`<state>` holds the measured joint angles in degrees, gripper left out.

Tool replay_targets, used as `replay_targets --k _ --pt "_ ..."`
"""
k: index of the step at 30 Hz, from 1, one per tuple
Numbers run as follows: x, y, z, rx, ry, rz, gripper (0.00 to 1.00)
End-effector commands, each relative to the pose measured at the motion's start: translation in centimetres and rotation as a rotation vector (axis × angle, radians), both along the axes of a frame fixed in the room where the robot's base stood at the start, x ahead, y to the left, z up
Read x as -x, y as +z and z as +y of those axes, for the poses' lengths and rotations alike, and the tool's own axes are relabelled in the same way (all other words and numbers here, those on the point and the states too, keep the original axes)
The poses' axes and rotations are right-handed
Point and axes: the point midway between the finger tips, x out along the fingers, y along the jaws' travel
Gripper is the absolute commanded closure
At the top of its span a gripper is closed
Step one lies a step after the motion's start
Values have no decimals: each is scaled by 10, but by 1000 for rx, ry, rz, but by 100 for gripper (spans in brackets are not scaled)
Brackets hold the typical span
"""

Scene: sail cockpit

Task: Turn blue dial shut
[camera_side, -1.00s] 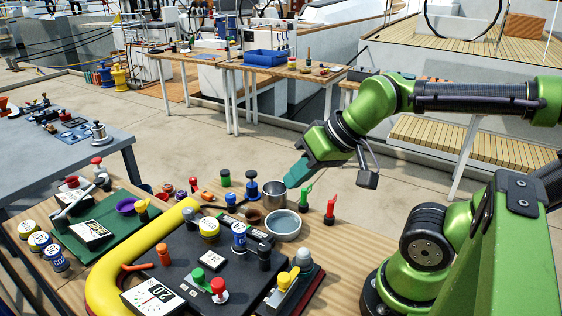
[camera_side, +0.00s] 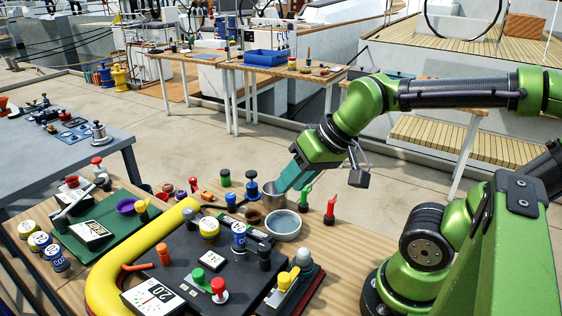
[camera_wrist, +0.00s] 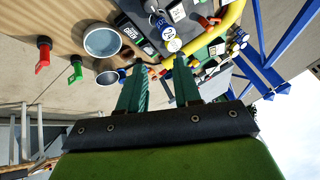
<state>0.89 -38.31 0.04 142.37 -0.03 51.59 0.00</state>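A blue dial with a white labelled top (camera_side: 239,236) stands upright on the black panel (camera_side: 190,262) in the side view. In the wrist view, a white-topped blue dial (camera_wrist: 168,33) shows beyond my fingertips, probably the same one. Its handle position is too small to tell. My gripper (camera_side: 287,184) is above the metal cup, behind and to the right of the dial in the side view, and apart from it. In the wrist view my gripper (camera_wrist: 160,65) has its two teal fingers well apart, with nothing held between them.
A metal cup (camera_side: 271,187) and a bowl (camera_side: 283,225) stand below my gripper. Green (camera_side: 305,198) and red (camera_side: 330,210) upright handles are to the right. A dark blue knob (camera_side: 252,188) stands nearby. A thick yellow tube (camera_side: 103,280) curves around the panel.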

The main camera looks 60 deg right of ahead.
Motion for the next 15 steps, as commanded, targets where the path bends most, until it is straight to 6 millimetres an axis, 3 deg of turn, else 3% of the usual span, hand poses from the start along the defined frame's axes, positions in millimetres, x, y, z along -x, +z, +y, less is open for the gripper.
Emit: replay_targets --k 1,4,11,15 --pt "-12 -2 -3 6 -8 31 59" --pt "-41 0 -11 31 -3 96 43" --pt "-122 -2 -37 142 146 248 43" --pt "-171 -14 -56 209 285 339 43"
